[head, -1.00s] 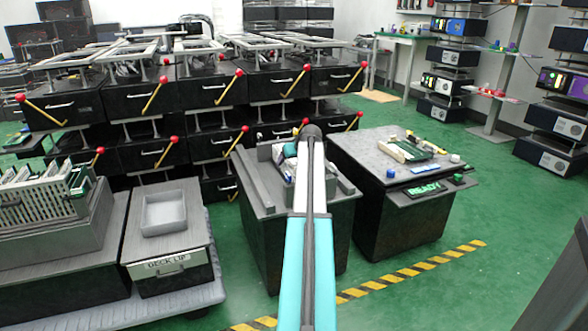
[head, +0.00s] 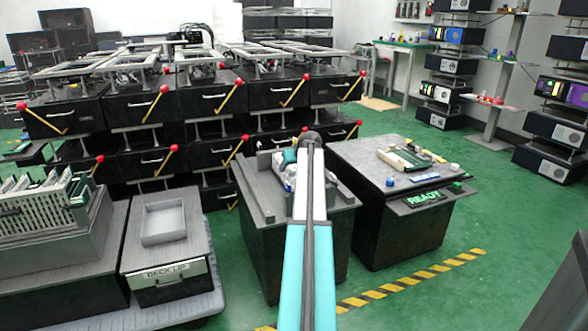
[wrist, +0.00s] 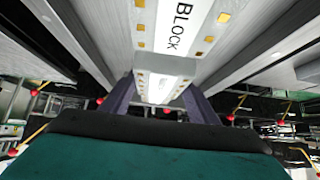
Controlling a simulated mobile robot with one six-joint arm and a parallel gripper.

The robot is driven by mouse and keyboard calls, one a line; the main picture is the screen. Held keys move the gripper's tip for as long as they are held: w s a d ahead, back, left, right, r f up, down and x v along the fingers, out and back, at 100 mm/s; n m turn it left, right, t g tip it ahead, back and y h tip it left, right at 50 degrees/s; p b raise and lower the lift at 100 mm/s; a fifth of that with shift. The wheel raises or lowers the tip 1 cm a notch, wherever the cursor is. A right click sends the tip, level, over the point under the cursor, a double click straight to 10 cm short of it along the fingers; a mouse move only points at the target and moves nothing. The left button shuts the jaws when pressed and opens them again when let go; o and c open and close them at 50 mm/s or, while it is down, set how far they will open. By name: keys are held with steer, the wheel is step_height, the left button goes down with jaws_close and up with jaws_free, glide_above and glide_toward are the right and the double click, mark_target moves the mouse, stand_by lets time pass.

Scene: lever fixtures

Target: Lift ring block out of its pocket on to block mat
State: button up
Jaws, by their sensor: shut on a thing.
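In the wrist view, the two dark purple fingers of my gripper (wrist: 161,95) stand on either side of a pale grey-white block (wrist: 163,68) with small gold squares, and are shut on it. I take this to be the ring block. A white strip (wrist: 182,25) with the word "BLOCK" and gold squares lies just beyond it; I cannot tell if it is the mat or part of the fixture. Whether the block is clear of its pocket cannot be told. In the head view, my teal and white arm covers the gripper and most of the fixture top (head: 262,200).
Long grey rails (wrist: 75,35) flank the strip in the wrist view. To the left are a grey tray (head: 164,221) and a slotted rack (head: 45,205).

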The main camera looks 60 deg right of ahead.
step_height(320, 180, up, 9)
steer(key=p, duration=0.3)
steer(key=shift+f, duration=0.1)
stand_by(0.4)
